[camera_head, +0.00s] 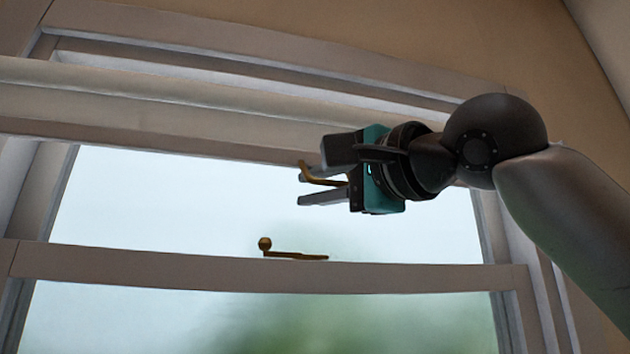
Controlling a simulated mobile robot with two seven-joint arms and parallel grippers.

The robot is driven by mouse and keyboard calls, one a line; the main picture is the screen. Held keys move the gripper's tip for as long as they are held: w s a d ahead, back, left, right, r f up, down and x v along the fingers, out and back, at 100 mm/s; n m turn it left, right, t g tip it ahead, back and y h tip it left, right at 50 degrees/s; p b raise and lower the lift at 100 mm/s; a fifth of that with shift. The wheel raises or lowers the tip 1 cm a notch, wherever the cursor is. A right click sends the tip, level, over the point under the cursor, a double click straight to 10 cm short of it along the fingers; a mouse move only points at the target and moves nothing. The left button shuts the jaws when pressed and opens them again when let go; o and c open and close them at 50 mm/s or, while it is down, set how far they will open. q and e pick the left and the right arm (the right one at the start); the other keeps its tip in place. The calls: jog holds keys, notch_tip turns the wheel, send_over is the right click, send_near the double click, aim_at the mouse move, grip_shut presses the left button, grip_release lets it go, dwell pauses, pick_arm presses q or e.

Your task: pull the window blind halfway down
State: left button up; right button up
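The window blind (150,112) shows as a pale band rolled up across the top of the window, its lower edge just above the glass. My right gripper (312,176) comes in from the right, in front of the blind's lower edge. Its fingers are apart, one above the other, pointing left. A thin bent brass pull (322,181) shows between the fingers. I cannot tell whether the fingers touch it, and its join to the blind is partly hidden. My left gripper is not in view.
A brass window latch (290,254) sits on the horizontal crossbar (160,266) below the gripper. The white window frame (250,45) surrounds the glass, with a tan wall above it. The glass (150,205) below the blind is uncovered.

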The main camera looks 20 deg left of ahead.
grip_shut()
dwell(1.4)
